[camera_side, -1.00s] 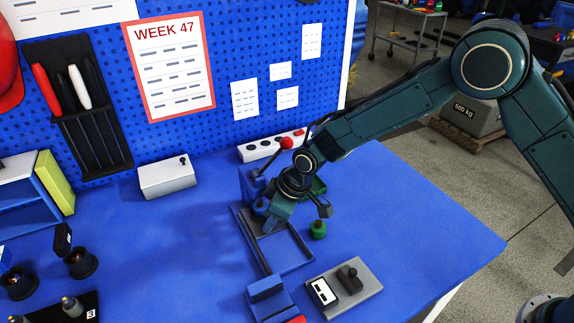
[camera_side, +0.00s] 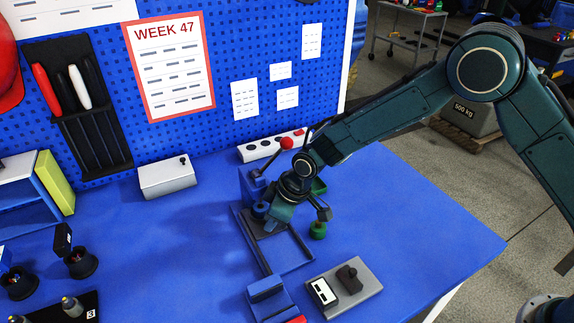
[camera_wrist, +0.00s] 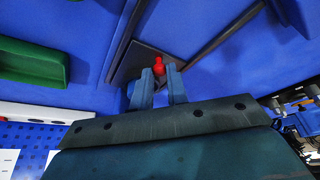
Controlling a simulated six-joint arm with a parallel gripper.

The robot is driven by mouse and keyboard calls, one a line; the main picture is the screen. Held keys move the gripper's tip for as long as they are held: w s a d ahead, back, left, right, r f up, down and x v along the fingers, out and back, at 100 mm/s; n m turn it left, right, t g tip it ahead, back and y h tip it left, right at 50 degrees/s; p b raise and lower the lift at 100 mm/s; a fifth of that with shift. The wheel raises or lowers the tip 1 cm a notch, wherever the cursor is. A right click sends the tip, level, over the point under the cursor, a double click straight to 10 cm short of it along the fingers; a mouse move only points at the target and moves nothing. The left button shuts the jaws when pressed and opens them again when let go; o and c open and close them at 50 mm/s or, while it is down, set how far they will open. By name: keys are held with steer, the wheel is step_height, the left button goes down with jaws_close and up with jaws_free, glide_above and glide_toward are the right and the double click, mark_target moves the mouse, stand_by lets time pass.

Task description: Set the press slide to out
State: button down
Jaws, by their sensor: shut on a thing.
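The press slide is a dark plate (camera_wrist: 128,62) in a dark frame (camera_side: 299,248) with rails on the blue table. A small red knob (camera_wrist: 158,64) stands on the plate in the wrist view. My gripper (camera_wrist: 160,74) is shut on this knob, one finger on each side. In the side view my gripper (camera_side: 273,217) points down at the back end of the frame, and my fingers and wrist hide the knob there. The front part of the frame looks empty.
A blue block (camera_side: 265,287) stands at the frame's front end. A lever with a red ball (camera_side: 286,143) rises behind my wrist. A grey plate with a black knob (camera_side: 348,279) lies front right. The table's right side is clear.

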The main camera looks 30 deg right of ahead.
steer(key=s, duration=1)
steer(key=shift+s, duration=0.2)
steer(key=c, duration=1.5)
jaws_free()
steer(key=shift+o, duration=0.6)
steer(key=shift+d+r, duration=0.2)
steer(key=shift+r, duration=0.45)
steer(key=v, duration=1.2)
steer(key=shift+r, duration=0.2)
steer(key=shift+s, duration=0.1)
